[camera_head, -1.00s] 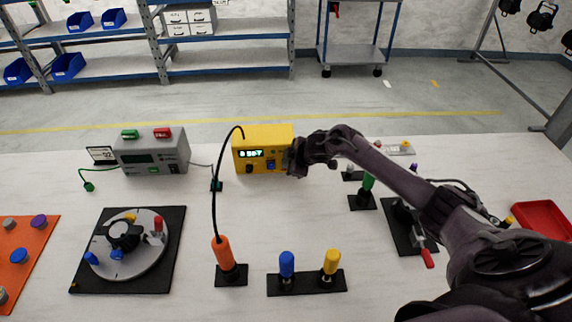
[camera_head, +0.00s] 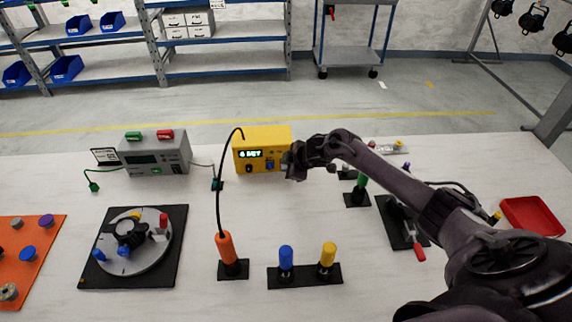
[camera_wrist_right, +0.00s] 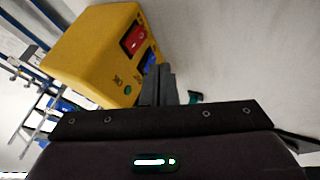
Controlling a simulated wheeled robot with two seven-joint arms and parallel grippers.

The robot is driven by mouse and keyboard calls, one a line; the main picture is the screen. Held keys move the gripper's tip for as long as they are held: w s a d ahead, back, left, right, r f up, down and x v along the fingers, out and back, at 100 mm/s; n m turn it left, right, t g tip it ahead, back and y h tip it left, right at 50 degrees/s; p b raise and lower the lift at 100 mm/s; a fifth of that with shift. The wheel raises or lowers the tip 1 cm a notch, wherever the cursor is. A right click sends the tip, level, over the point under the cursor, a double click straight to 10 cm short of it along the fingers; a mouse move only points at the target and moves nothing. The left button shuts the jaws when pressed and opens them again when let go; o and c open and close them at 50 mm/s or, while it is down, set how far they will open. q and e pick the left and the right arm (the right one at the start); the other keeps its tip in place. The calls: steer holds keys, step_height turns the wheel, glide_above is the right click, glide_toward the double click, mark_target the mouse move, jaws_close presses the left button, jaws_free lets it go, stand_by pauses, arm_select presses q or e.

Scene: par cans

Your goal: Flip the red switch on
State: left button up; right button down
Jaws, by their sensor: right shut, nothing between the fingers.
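The yellow box (camera_head: 277,136) stands at the back of the table, with a lit display on its front. In the right wrist view, the box (camera_wrist_right: 88,42) shows a red switch (camera_wrist_right: 134,40), a blue switch (camera_wrist_right: 149,59) beside it and a small green round spot. I cannot tell which way the red switch is set. In the head view I cannot make it out. My right gripper (camera_head: 290,168) is at the box's right front edge, fingers shut and empty. In the wrist view its fingertips (camera_wrist_right: 164,70) are close to the blue switch; contact is unclear. My left gripper is out of view.
A grey box (camera_head: 155,153) with green and red buttons stands to the left. An orange handle (camera_head: 226,248) with a black cable, blue and yellow handles (camera_head: 328,256), a round dial plate (camera_head: 133,243) and a red tray (camera_head: 530,217) are nearer. Bare table lies between them.

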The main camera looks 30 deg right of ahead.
arm_select(q)
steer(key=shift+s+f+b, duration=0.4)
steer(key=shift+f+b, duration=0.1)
steer(key=shift+b, duration=0.15)
arm_select(e)
steer(key=w+d+r+v, duration=0.1)
steer(key=v, duration=0.9)
steer(key=shift+w, duration=0.35)
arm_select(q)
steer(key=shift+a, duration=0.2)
arm_select(e)
steer(key=shift+a+r, duration=0.15)
